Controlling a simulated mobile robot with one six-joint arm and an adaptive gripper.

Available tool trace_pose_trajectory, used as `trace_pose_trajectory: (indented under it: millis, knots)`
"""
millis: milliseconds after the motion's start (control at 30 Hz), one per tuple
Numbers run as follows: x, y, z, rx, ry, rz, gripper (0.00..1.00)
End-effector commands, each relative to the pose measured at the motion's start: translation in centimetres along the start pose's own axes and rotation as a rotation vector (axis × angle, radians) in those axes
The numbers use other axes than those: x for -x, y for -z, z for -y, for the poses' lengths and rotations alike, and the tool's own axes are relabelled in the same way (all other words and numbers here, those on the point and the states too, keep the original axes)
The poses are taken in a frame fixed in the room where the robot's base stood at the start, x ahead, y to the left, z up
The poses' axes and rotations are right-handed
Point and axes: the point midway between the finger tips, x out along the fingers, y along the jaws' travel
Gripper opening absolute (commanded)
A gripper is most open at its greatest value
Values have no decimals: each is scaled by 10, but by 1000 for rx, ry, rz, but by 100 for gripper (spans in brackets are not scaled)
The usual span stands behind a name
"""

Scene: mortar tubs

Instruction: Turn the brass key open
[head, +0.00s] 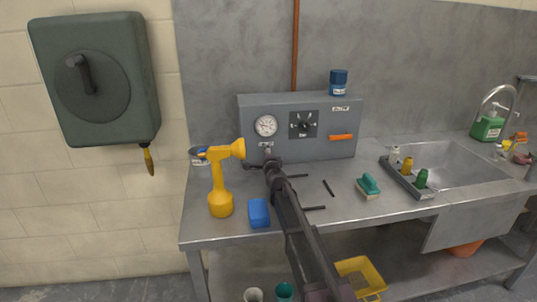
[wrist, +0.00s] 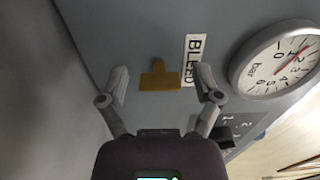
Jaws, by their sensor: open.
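The brass key (wrist: 159,77) shows in the wrist view as a small flat brass tab on the grey panel, beside a white label reading BLEED (wrist: 191,58). My gripper (wrist: 162,84) is open and empty. Its fingertips stand to either side of the key, with a gap on both sides. I cannot tell how deep the fingers reach around it. In the head view my gripper (head: 268,157) is at the front of the grey control box (head: 345,148), below the gauge. The key is not discernible there.
A round pressure gauge (head: 265,126) sits just above my gripper. The box also has a black knob (head: 303,124) and an orange handle (head: 341,137). A yellow drill (head: 219,185) and blue block (head: 259,213) stand close left of my arm on the steel bench (head: 340,215).

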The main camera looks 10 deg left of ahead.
Motion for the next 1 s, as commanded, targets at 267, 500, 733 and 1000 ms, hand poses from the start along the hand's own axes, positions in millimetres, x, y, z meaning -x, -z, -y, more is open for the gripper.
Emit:
trace_pose_trajectory:
  millis: [267,500,733,1000]
  knots:
    - [3,0,0,-1,0,1,83]
    - [22,0,0,-1,0,1,83]
    - [56,0,0,-1,0,1,83]
    - [98,0,0,-1,0,0,83]
